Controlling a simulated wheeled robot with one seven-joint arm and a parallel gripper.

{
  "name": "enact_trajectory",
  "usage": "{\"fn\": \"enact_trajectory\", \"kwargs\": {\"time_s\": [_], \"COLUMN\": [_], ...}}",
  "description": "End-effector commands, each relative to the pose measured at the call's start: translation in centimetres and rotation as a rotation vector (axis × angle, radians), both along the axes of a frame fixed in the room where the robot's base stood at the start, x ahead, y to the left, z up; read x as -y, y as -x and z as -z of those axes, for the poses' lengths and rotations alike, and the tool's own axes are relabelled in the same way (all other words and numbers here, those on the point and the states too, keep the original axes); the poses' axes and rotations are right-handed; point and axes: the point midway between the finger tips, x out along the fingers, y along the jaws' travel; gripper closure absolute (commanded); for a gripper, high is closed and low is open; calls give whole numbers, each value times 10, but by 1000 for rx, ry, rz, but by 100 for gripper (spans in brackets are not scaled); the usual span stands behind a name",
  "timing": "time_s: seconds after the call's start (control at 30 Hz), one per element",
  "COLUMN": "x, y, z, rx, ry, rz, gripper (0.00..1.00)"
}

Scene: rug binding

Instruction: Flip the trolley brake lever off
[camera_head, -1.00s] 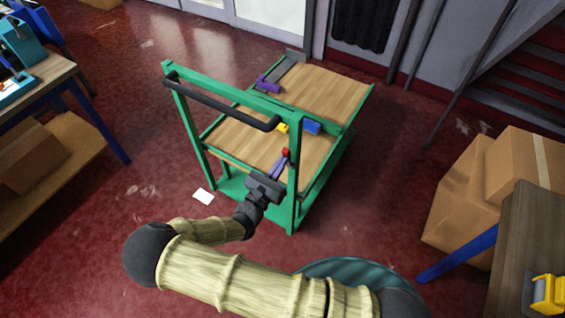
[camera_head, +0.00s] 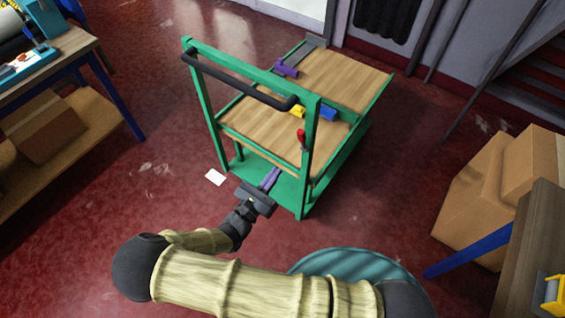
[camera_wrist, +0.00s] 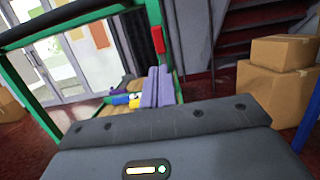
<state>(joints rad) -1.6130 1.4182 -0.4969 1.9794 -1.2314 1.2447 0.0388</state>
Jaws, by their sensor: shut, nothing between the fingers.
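The green trolley (camera_head: 309,181) with wooden decks and a black push handle (camera_head: 239,89) stands in the middle of the head view. A red lever (camera_head: 302,138) sits on its near right post. It also shows in the wrist view as a red block (camera_wrist: 160,41) at the top of the post. My gripper (camera_head: 271,178) is shut and empty, its purple fingers together, low at the trolley's near side, below the red lever and apart from it. In the wrist view the fingers (camera_wrist: 157,88) point toward the trolley, below the red lever.
Yellow (camera_head: 297,112), blue (camera_head: 328,114) and purple (camera_head: 287,69) items lie on the trolley. A workbench (camera_head: 60,72) stands at left. Cardboard boxes (camera_head: 478,195) and another table are at right. A teal round object (camera_head: 350,262) is near my arm. Red floor is open left of the trolley.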

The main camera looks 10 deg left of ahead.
Motion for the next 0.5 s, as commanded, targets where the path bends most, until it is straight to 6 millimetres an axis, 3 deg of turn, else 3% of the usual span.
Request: {"fn": "enact_trajectory", "kwargs": {"time_s": [0.2,0.5], "x": [-13,-15], "y": [27,31], "z": [9,9], "rx": [-1,0], "ry": [-1,1], "rz": [-1,-3], "gripper": [100,100]}}
